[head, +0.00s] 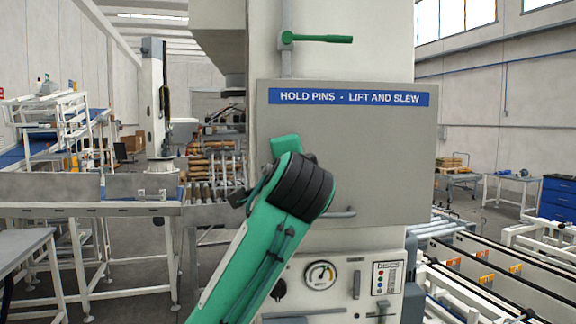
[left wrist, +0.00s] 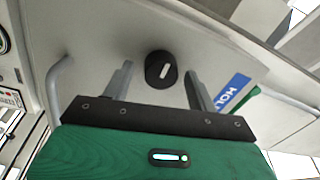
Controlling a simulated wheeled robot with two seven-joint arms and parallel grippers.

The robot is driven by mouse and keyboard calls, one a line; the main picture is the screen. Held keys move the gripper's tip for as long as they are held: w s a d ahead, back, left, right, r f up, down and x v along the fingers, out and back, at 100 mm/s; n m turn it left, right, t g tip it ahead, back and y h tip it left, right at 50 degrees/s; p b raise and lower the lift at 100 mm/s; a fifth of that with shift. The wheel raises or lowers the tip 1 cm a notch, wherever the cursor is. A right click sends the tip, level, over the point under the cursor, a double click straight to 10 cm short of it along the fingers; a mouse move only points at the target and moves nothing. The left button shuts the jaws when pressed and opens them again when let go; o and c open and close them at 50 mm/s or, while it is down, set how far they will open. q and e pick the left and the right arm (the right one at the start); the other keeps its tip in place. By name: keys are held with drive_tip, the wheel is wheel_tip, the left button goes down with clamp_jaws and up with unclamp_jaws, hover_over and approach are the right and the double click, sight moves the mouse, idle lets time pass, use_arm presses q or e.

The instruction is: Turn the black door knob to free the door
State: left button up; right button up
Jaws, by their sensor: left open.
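The black door knob (left wrist: 162,70) shows in the left wrist view on the grey door (left wrist: 100,40). It is round, with a pale slot-like mark on its face. My left gripper (left wrist: 159,72) is open, with one grey finger on each side of the knob and a visible gap at each side. I cannot tell how deep the fingers reach around it. In the head view the door (head: 390,160) looks closed, and my green left arm and hand hide the knob and the fingertips. My right gripper is in neither view.
A grey bar handle (head: 342,213) sticks out low on the door. A blue sign (head: 349,97) crosses its top, and a green lever (head: 325,39) is above. Below are a gauge (head: 320,275) and another dark knob (head: 279,290). Conveyors (head: 470,265) flank the column.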

use_arm(q)
drive_tip(key=s+d+b, duration=0.1)
drive_tip(key=s+b, duration=0.4)
drive_tip(key=s, duration=0.8)
drive_tip(key=shift+s+f, duration=0.3)
drive_tip(key=shift+f, duration=0.1)
drive_tip(key=shift+w, duration=0.1)
